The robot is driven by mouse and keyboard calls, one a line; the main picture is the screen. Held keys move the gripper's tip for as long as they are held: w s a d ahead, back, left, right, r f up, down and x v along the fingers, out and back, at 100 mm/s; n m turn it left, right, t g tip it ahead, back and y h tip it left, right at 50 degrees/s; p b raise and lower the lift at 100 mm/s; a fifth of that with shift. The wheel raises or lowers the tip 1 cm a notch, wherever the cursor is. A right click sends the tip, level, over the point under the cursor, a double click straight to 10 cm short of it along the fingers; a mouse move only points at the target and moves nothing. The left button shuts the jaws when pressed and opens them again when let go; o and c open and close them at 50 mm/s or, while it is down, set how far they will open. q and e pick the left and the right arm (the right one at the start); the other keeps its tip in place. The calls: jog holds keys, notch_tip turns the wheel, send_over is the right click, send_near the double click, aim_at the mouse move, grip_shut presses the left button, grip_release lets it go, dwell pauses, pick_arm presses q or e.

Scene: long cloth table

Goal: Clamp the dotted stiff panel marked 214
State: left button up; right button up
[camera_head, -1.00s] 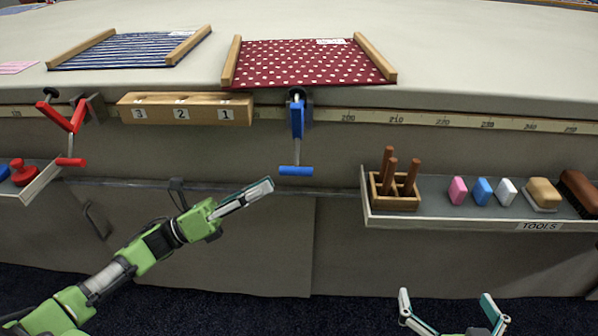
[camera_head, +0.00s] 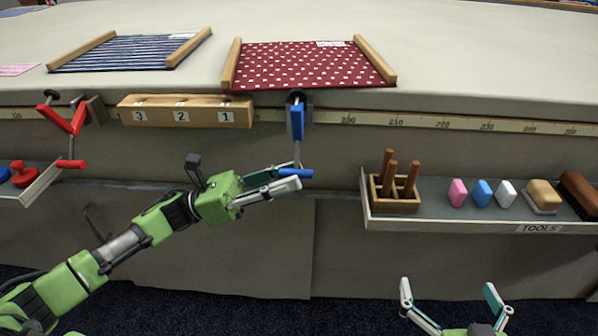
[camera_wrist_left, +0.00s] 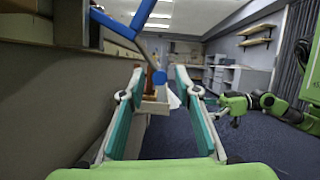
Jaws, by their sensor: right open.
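The dotted panel (camera_head: 305,68), dark red with white dots, lies on the table near its front edge between two wooden bars. Its white label (camera_head: 330,44) is too small to read. A blue clamp (camera_head: 297,120) hangs at the table edge below the panel. Its blue handle bar (camera_head: 302,174) is partly hidden by my left gripper (camera_head: 286,178), which is open at it. In the left wrist view the blue handle end (camera_wrist_left: 158,77) shows between the spread fingers (camera_wrist_left: 152,95); contact cannot be told. My right gripper (camera_head: 449,298) is open and empty, low in front of the table.
A striped panel (camera_head: 130,49) lies at the left. A red clamp (camera_head: 72,118) hangs below it. A numbered wooden block (camera_head: 160,111) is beside the blue clamp. A tool shelf (camera_head: 440,216) with wooden pegs (camera_head: 390,178), coloured blocks and a brush sticks out at right.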

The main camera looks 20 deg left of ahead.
pick_arm(q)
jog(key=shift+x, duration=1.35)
grip_shut()
